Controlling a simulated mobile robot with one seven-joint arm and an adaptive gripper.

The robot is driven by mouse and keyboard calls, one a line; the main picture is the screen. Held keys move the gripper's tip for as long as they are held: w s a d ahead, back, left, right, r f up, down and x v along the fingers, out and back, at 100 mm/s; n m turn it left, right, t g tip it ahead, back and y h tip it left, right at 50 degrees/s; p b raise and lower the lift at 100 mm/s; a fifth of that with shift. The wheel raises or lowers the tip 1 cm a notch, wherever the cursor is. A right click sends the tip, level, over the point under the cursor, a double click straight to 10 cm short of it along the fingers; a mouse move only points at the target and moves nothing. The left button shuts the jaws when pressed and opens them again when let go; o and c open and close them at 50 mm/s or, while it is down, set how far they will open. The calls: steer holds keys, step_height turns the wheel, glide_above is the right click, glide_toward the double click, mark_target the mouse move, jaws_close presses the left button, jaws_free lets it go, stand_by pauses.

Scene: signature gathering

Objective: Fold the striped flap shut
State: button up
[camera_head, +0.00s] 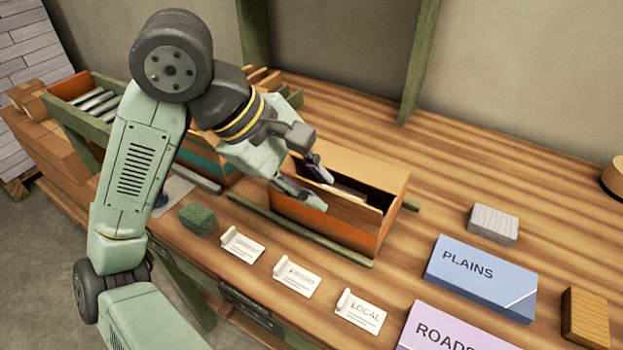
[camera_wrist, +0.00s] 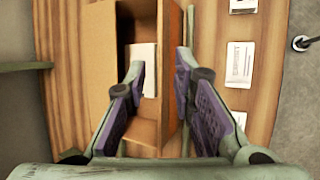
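An orange-brown cardboard box (camera_head: 352,228) stands on the wooden table with its top open. A plain tan panel (camera_head: 355,172) lies along its back side; the same panel (camera_wrist: 108,65) is on the left in the wrist view. I cannot make out stripes on any flap. A pale block or stack of paper (camera_wrist: 143,65) is inside the box. My gripper (camera_head: 324,190) is above the left part of the box opening, fingers apart and empty.
Green rails (camera_head: 285,228) run beside the box. White cards (camera_head: 298,277) lie in front. A green block (camera_head: 197,219) sits left; a blue PLAINS box (camera_head: 480,275), a pink ROADS box (camera_head: 440,332) and a grey block (camera_head: 493,224) are right.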

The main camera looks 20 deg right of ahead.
steer(key=shift+c, duration=0.5)
jaws_close()
